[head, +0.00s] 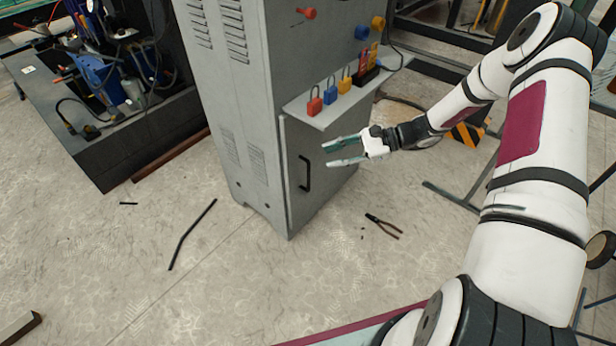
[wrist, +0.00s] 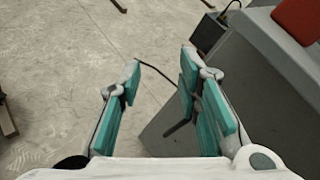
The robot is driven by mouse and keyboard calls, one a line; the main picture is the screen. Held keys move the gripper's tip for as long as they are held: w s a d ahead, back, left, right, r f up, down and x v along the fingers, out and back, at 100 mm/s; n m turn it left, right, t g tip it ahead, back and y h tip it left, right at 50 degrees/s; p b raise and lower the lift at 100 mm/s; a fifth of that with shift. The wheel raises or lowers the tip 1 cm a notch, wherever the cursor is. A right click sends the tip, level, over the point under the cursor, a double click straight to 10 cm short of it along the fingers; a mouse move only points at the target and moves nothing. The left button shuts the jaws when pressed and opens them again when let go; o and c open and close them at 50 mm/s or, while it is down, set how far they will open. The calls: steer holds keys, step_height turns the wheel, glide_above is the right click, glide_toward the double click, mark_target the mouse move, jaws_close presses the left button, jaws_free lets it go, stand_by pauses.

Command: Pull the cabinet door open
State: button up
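The grey cabinet (head: 232,110) stands upright in the middle of the head view. Its lower door (head: 296,205) looks shut, below a shelf, and carries a black vertical bar handle (head: 306,173). My gripper (head: 327,154) is open and empty, to the right of and slightly above the handle in the head view, with its fingers pointing left. In the wrist view the open teal-padded fingers (wrist: 161,66) reach past the dark door face (wrist: 235,95). A dark bar, which looks like the handle (wrist: 177,128), shows low between them. I cannot tell whether they touch it.
The shelf (head: 310,118) just above my gripper holds coloured padlocks, including a red one (head: 315,101). Pliers (head: 383,226) and a black rod (head: 192,235) lie on the floor. A dark tool bench (head: 140,125) stands left. The floor before the cabinet is mostly clear.

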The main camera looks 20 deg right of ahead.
steer(key=w+d+f+m+t+b, duration=0.25)
steer(key=f+m+t, duration=0.2)
steer(key=f, duration=0.55)
steer(key=w+d+f+m+t+b, duration=0.2)
steer(key=d+f+m+t+b, duration=0.15)
steer(key=f+m, duration=0.45)
steer(key=w+a, duration=0.3)
steer(key=w+a+f+n+b, duration=0.1)
steer(key=w+a, duration=0.2)
steer(key=w+a+f+n+b, duration=0.1)
steer(key=w+a, duration=0.1)
steer(key=a, duration=0.2)
steer(key=shift+w+t, duration=0.4)
jaws_close()
